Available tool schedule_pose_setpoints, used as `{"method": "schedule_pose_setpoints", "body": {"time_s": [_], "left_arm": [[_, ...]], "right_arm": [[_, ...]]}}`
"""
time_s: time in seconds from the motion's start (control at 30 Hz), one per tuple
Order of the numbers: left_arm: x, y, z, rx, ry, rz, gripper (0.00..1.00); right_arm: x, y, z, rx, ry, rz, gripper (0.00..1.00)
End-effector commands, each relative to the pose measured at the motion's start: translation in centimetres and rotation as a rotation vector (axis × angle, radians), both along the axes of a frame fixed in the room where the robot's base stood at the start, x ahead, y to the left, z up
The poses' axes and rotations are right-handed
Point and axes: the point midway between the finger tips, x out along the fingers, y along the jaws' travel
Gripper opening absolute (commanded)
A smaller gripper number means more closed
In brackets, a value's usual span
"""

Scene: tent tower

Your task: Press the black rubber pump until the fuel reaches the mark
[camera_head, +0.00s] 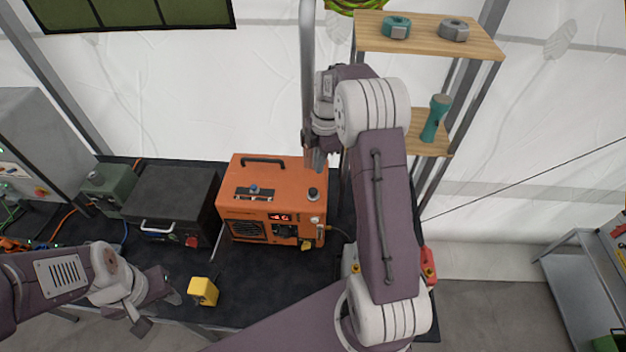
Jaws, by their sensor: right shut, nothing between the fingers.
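The orange fuel-burning unit (270,180) stands on the black-topped table. A small round black knob (314,193), which looks like the rubber pump, sits on its top near the right edge. My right gripper (316,165) points down just above this knob, shut and empty; I cannot tell whether it touches. The front has a lit red display (279,217). I cannot make out a fuel level or mark. My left gripper (160,312) is low at the left, open and empty, beside a yellow block (203,291).
A black case (170,197) and a green box (108,187) stand left of the orange unit. A wooden-shelved rack (430,38) with a teal flashlight (435,117) stands behind, right. A vertical grey pole (307,75) rises by my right gripper.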

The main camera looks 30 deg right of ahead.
Motion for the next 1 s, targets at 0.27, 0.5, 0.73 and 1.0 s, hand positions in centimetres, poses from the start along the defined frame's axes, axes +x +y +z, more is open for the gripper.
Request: {"method": "schedule_pose_setpoints", "body": {"time_s": [0.27,0.5,0.73,1.0], "left_arm": [[0.0,0.0,0.4,0.000,0.001,0.000,0.36],[0.0,0.0,-0.2,0.000,0.001,0.000,0.36],[0.0,0.0,-2.5,0.000,0.001,0.000,0.36],[0.0,0.0,-5.5,0.000,0.001,0.000,0.36]], "right_arm": [[-0.1,0.3,-0.3,-0.001,0.000,-0.001,0.00],[-0.1,0.4,-0.9,-0.001,0.000,-0.001,0.00],[-0.1,0.6,-3.6,-0.001,0.001,-0.001,0.00],[-0.1,0.9,-7.0,-0.001,0.000,-0.001,0.00]]}}
